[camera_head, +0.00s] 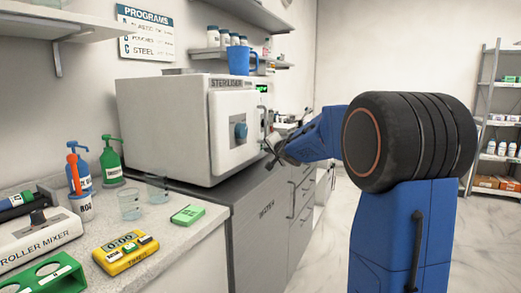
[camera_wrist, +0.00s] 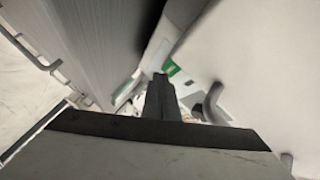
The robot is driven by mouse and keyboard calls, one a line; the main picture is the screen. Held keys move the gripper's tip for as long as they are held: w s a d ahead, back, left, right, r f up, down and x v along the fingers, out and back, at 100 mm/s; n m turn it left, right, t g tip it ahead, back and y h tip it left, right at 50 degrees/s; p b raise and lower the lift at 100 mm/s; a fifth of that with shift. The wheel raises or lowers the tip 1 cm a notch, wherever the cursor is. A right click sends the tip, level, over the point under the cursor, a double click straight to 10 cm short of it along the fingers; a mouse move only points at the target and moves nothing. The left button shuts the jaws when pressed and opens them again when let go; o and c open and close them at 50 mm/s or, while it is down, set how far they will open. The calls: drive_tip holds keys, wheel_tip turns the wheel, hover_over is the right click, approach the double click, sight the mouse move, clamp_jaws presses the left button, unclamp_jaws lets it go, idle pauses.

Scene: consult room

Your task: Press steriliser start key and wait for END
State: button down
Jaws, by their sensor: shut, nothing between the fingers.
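The steriliser (camera_head: 165,125) is a white box with its name across the top, on the grey counter in the head view. The start key cannot be made out. My gripper (camera_head: 271,160) is shut and empty, in front of the steriliser's lower right side. In the wrist view my shut fingers (camera_wrist: 160,82) point between grey cabinet fronts and a pale surface with a dark handle (camera_wrist: 213,103).
A blue jug (camera_head: 239,60) stands on top of the steriliser or the shelf behind; I cannot tell which. A yellow timer (camera_head: 126,253), glass beakers (camera_head: 130,204) and a green box (camera_head: 187,215) are on the near counter. Drawer handles (camera_head: 291,199) stick out below. Floor at right is open.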

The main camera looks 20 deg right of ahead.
drive_tip(key=shift+s+d, duration=0.15)
drive_tip(key=shift+s, duration=0.05)
drive_tip(key=shift+s+d, duration=0.75)
drive_tip(key=shift+s, duration=0.2)
drive_tip(key=shift+s+d, duration=0.75)
drive_tip(key=shift+s, duration=0.2)
drive_tip(key=shift+s, duration=0.1)
drive_tip(key=s+a+f+n+g+h, duration=0.2)
drive_tip(key=s+a, duration=0.2)
drive_tip(key=s, duration=0.6)
drive_tip(key=s+a+f+n+g+h, duration=0.15)
drive_tip(key=s+a, duration=0.25)
drive_tip(key=s, duration=0.6)
drive_tip(key=s+a+f+n+g+y, duration=0.1)
drive_tip(key=s+a+f, duration=0.4)
drive_tip(key=s, duration=0.5)
drive_tip(key=s+a+f+n+g+y, duration=0.2)
drive_tip(key=s+a+f+n+g, duration=0.1)
drive_tip(key=s+f, duration=0.4)
drive_tip(key=s+a+f+n+g+y, duration=0.2)
drive_tip(key=s+a+f+n, duration=0.3)
drive_tip(key=s, duration=0.8)
drive_tip(key=shift+a+f+g, duration=0.5)
drive_tip(key=shift+a+g, duration=0.05)
drive_tip(key=shift+a, duration=0.25)
